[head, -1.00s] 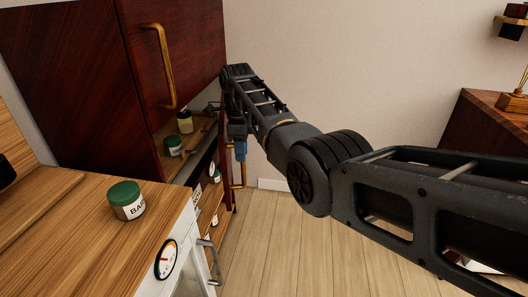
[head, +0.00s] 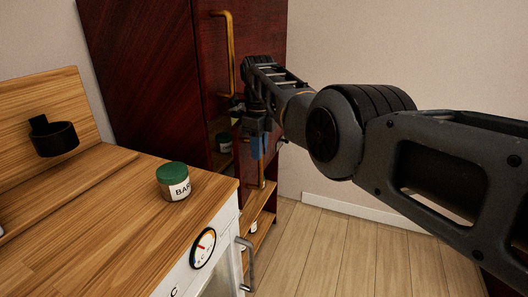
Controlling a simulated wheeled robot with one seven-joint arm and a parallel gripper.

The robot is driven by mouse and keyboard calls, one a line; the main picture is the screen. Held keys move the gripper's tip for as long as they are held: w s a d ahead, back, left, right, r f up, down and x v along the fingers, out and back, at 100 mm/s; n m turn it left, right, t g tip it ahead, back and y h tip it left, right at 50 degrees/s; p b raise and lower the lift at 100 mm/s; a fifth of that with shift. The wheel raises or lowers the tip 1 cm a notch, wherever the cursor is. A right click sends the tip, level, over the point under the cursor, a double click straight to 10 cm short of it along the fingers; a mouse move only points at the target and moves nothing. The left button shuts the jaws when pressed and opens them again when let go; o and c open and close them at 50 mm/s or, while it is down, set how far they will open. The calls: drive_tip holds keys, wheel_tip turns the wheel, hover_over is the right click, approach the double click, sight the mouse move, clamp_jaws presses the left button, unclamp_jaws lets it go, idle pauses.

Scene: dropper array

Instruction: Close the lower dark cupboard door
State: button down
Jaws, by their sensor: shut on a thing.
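The lower dark cupboard door (head: 270,171) is a dark red panel below the upper cupboard front, with an upright brass handle (head: 262,176). It stands partly open, with shelves and jars showing beside and below it. My gripper (head: 258,150) reaches down at the door, its blue part at the top of the handle. It looks shut on this handle, but the fingertips are small and partly hidden by my arm. The door's hinge side is also hidden.
The upper dark cupboard door (head: 205,75) has a long brass handle (head: 230,50). A green-lidded jar (head: 174,183) stands on the wooden counter (head: 110,215). A white oven (head: 217,232) is in front. Floor (head: 350,250) is clear at the right.

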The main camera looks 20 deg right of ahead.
drive_tip(key=shift+w+d+r, duration=0.25)
drive_tip(key=shift+r, duration=0.05)
drive_tip(key=c, duration=1.2)
unclamp_jaws()
drive_tip(key=shift+c, duration=0.2)
drive_tip(key=shift+o, duration=0.7)
drive_tip(key=shift+s+a+f, duration=0.1)
drive_tip(key=shift+f, duration=0.1)
drive_tip(key=shift+r+p, duration=0.3)
drive_tip(key=shift+r, duration=3.65)
